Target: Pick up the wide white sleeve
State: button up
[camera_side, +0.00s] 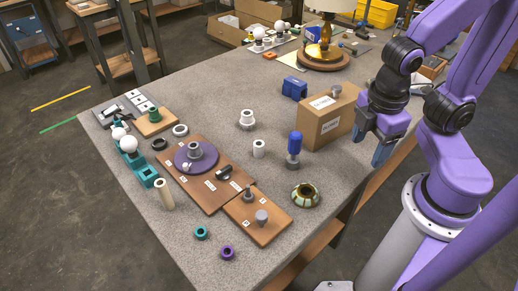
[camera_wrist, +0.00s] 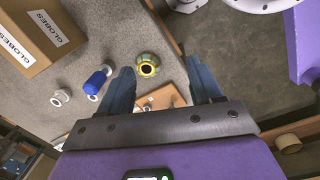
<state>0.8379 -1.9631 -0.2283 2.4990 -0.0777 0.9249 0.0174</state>
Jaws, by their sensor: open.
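In the side view, a short plain white sleeve (camera_side: 259,148) stands upright on the grey table, left of the blue-handled tool. A broader white flanged sleeve (camera_side: 247,119) stands behind it; I cannot tell for sure which is the wide one. My gripper (camera_side: 371,147) is at the table's right side, beside the cardboard box, well right of both sleeves. In the wrist view my gripper (camera_wrist: 162,80) has its two blue fingers wide apart with nothing between them. A white ring-shaped part (camera_wrist: 60,98) lies left of the fingers there; I cannot tell which sleeve it is.
The cardboard box (camera_side: 328,115) and blue-handled tool (camera_side: 294,145) stand between my gripper and the sleeves. A green-and-cream ring (camera_side: 305,195) lies near the front edge. A brown board (camera_side: 205,187) with parts lies to the left. A tall beige sleeve (camera_side: 164,195) stands beside it.

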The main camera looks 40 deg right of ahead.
jog(key=w+f+n+t+h, duration=0.2)
jog(key=w+f+n+h, duration=0.1)
jog(key=w+f+h, duration=0.1)
jog(key=n+t, duration=1)
jog(key=n, duration=0.5)
send_near(261, 152)
jog(key=x, duration=1)
jog(key=c, duration=1.1)
